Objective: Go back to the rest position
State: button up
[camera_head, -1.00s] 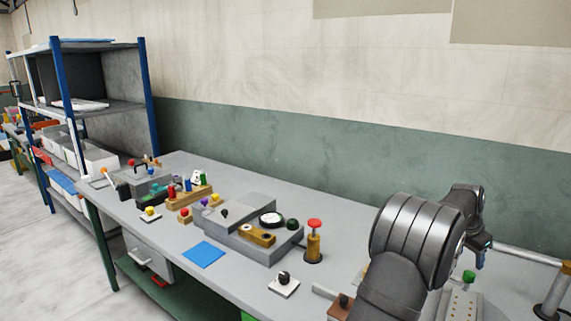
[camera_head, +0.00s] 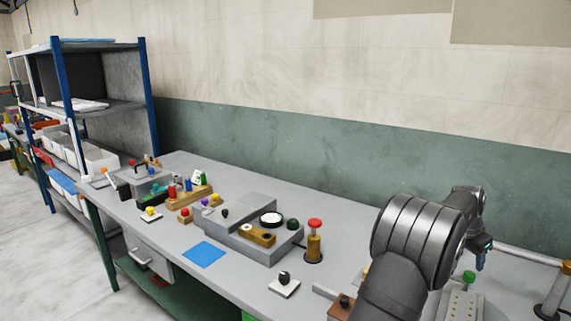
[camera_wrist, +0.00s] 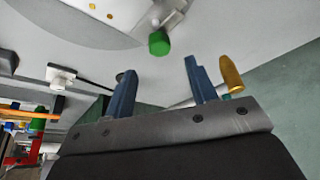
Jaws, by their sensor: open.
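My gripper (camera_head: 482,262) is at the right of the head view, above the bench and partly hidden by my own arm. In the wrist view its two blue fingers (camera_wrist: 160,85) stand apart with nothing between them. A green knob (camera_wrist: 158,43) on a light grey fixture lies beyond the fingertips; in the head view this knob (camera_head: 469,276) sits on a perforated grey block (camera_head: 462,304) just below my gripper. A brass-coloured piece (camera_wrist: 230,73) shows beside the right finger in the wrist view.
The grey bench (camera_head: 330,195) runs along the wall. A grey press fixture (camera_head: 243,222), a red-topped post (camera_head: 314,240), a blue mat (camera_head: 204,254) and a black knob on a white plate (camera_head: 284,282) stand left of my arm. A shelf rack (camera_head: 153,100) is at far left.

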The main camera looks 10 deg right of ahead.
aim_at(470, 274)
jog(key=x, duration=0.7)
jog(key=shift+f, duration=0.15)
jog(key=shift+s+n, duration=0.1)
jog(key=shift+n, duration=0.5)
jog(key=shift+s+d+n+t+y, duration=0.1)
jog(key=shift+n+t+y, duration=0.4)
jog(key=shift+n, duration=1)
jog(key=shift+d+n+t+y, duration=0.1)
jog(key=shift+n+t+y, duration=0.1)
jog(key=shift+n+t, duration=0.95)
notch_tip(470, 274, up, 10)
jog(key=s+a+n, duration=0.1)
jog(key=s+a, duration=0.2)
jog(key=shift+g, duration=0.45)
jog(key=shift+d, duration=0.1)
